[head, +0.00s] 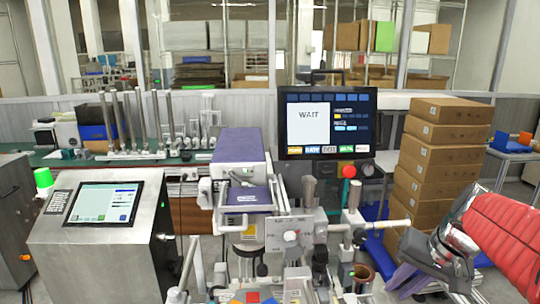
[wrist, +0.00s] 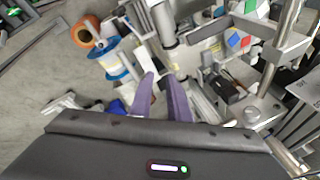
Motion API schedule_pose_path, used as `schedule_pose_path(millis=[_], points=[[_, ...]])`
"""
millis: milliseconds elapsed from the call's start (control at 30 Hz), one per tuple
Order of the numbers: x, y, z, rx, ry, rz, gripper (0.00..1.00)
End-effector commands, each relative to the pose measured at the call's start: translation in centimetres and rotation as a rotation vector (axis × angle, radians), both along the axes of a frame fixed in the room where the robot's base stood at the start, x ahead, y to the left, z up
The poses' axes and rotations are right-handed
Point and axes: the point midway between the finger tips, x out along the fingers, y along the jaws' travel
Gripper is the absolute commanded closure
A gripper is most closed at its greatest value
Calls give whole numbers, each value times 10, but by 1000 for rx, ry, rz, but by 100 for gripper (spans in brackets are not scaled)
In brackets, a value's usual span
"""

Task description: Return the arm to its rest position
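My arm, in a red padded cover (head: 505,240), comes in from the right edge of the head view. My gripper (head: 398,280) is at its end, low on the right, beside the machine and in front of the stacked boxes. In the wrist view my gripper (wrist: 162,78) shows two purple fingers with a gap between them. Nothing is held between them. The gripper is open, and the floor and machine parts show beyond it.
A machine with metal posts and rollers (head: 290,235) fills the centre. A screen reading WAIT (head: 326,123) stands behind it. Brown boxes (head: 435,165) are stacked at the right. A control cabinet (head: 100,255) is at the left. Reels (wrist: 113,60) lie below in the wrist view.

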Motion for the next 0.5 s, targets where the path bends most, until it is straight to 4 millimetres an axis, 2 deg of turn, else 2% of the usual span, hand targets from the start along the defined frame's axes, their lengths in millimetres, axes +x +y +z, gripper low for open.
schedule_pose_path(millis=[100,500], points=[[-21,15,-6,-59,11,13,84],[-83,51,-25,-244,-6,109,84]])
